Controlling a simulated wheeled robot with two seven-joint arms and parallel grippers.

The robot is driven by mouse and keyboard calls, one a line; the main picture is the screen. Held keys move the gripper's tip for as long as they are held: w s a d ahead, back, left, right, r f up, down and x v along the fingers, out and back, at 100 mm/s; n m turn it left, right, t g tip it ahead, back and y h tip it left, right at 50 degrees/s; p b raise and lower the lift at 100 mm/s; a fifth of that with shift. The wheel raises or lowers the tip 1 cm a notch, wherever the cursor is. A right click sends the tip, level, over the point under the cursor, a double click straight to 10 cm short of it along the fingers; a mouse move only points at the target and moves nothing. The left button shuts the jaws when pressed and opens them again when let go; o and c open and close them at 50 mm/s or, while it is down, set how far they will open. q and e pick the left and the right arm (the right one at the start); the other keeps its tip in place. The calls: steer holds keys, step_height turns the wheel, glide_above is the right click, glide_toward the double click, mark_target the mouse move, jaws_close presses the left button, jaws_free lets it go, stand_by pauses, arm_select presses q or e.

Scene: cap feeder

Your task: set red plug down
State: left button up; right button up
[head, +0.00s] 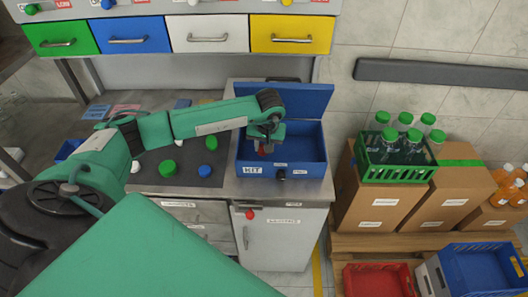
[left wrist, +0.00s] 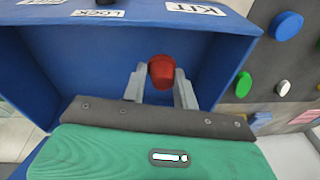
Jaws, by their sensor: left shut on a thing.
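The red plug (left wrist: 161,70) is between the two fingers of my left gripper (left wrist: 160,88), which is shut on it. In the head view the plug (head: 263,152) shows small and partly hidden under my left gripper (head: 264,141). The gripper is over the open blue box labelled KIT (head: 308,143), near its left side. In the left wrist view the blue box (left wrist: 95,55) surrounds the plug. I cannot tell whether the plug touches the box floor. My right gripper is not in view.
The box lid (head: 305,99) stands open behind it. On the dark mat (head: 190,160) left of the box lie a green cap (head: 168,168), a blue cap (head: 211,143) and white pieces. A green crate of bottles (head: 398,171) stands on cartons at right.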

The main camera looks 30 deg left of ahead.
mark_target(264, 154)
arm_select(q)
step_height(264, 154, down, 4)
steer(key=shift+f+p, duration=0.2)
steer(key=shift+p, duration=0.4)
steer(key=shift+f, duration=0.1)
steer(key=o, duration=0.9)
steer(key=shift+o, duration=0.2)
steer(key=shift+r, duration=0.25)
step_height(264, 154, up, 12)
steer(key=s+d+b, duration=0.1)
steer(key=d+b, duration=0.1)
steer(key=b, duration=0.2)
steer(key=shift+f, duration=0.2)
steer(key=shift+s, duration=0.1)
